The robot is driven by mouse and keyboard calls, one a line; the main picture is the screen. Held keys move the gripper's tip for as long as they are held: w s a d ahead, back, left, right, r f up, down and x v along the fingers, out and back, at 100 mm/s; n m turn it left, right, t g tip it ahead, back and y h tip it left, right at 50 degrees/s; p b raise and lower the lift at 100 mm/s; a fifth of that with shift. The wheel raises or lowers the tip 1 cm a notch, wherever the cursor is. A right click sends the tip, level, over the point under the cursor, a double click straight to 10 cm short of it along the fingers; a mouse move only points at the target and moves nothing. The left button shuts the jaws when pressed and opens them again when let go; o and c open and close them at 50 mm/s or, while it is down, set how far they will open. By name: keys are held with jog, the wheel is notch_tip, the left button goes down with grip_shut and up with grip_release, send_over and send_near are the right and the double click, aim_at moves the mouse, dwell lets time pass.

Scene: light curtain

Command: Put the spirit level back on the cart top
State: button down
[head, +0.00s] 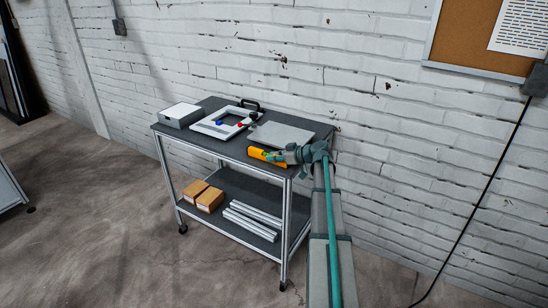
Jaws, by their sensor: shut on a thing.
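The spirit level (258,154) is a small yellow-orange bar at the front right edge of the dark cart top (209,140). My gripper (277,155) is shut on its right end. The gripper hides part of the level. At this size I cannot tell whether the level touches the cart top or is held just above it.
A grey box (181,115), a white frame (218,121) with small red and blue parts, and a flat grey plate (281,136) occupy the cart top. Cardboard boxes (210,199) and pale bars (252,220) lie on the lower shelf. A white brick wall stands behind.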

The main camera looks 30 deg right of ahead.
jog(key=shift+f, duration=0.2)
jog(key=c, duration=1)
grip_release()
jog(key=shift+r, duration=0.15)
jog(key=shift+r, duration=0.2)
jog(key=b+v, duration=0.2)
jog(key=v, duration=1)
jog(key=shift+f, duration=0.1)
